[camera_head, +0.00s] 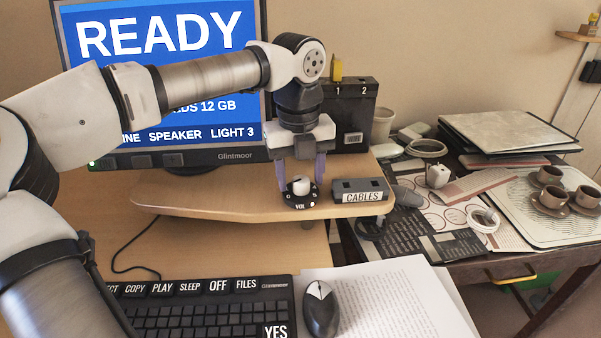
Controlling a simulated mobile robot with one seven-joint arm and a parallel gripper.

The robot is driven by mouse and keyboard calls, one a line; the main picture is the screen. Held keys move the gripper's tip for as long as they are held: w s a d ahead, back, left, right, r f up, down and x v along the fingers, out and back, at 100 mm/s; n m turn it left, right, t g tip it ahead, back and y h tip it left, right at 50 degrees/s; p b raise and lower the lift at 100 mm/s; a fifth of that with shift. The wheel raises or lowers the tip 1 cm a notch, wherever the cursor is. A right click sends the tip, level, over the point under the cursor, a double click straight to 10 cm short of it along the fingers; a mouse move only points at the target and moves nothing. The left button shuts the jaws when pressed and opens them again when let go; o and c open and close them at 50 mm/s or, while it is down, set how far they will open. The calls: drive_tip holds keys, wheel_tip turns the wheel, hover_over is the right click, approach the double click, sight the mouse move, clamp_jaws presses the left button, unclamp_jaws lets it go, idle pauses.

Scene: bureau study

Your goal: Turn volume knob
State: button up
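The volume knob (301,186) is a small white knob on a round black base marked "VOL". It stands near the front edge of the raised wooden shelf (200,196), below the monitor. My gripper (300,175) points straight down over it. Its two purplish fingers are spread apart, one on each side of the knob, with the tips close to the knob's height. I cannot tell whether either finger touches the knob.
A "CABLES" box (360,191) sits just right of the knob. The monitor (230,130) and a black box (350,110) stand behind. A keyboard (200,308), mouse (320,312) and papers (390,295) lie below. A side table holds cups (551,198).

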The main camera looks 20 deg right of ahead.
sight(299, 180)
wheel_tip(299, 180, up, 14)
drive_tip(key=p, duration=0.2)
drive_tip(key=shift+a, duration=0.2)
drive_tip(key=shift+f, duration=0.2)
idle(0.5)
